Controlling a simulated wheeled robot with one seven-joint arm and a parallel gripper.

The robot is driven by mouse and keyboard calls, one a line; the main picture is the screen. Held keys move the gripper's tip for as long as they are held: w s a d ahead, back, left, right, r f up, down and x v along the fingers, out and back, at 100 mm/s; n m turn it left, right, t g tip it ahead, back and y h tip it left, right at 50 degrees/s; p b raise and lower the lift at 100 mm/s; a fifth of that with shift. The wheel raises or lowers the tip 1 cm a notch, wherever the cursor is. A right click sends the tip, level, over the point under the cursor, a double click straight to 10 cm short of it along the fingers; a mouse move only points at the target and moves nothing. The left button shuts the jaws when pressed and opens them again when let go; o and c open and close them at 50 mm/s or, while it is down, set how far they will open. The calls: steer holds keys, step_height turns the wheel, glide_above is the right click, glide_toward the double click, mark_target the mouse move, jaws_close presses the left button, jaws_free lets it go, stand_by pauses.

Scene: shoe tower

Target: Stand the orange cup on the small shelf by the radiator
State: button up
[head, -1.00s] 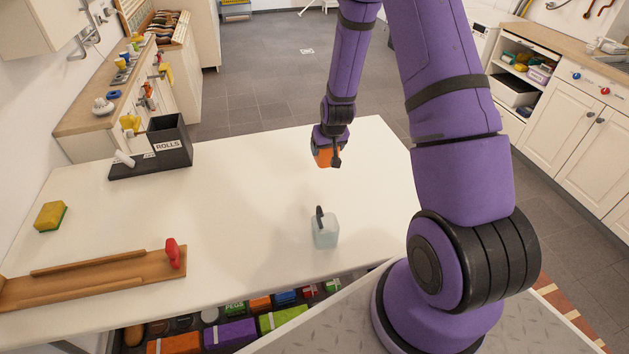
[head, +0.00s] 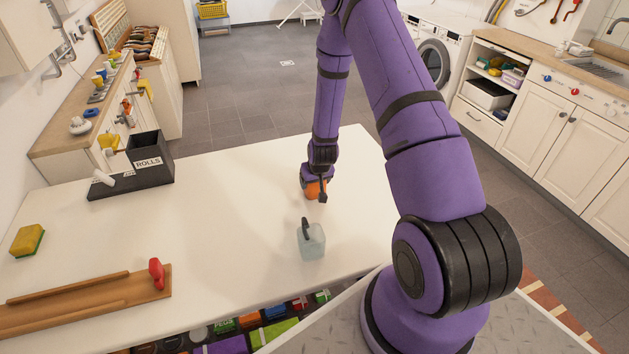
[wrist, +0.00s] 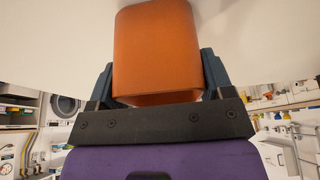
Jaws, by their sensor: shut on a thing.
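My gripper (head: 324,191) is shut on the orange cup (head: 314,188), over the white table at its right part. The cup also shows large in the wrist view (wrist: 155,50), between the two dark fingers, with the white table surface behind it. I cannot tell whether the cup touches the table. Neither the small shelf nor the radiator can be made out in these views.
A clear bottle with a black handle (head: 311,241) stands near the front of the white table (head: 230,200). A black ROLLS box (head: 150,157), a yellow sponge (head: 27,240) and a wooden board with a red knob (head: 90,300) are at the left. The middle is clear.

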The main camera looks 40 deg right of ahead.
steer(key=shift+f, duration=0.15)
steer(key=o, duration=0.9)
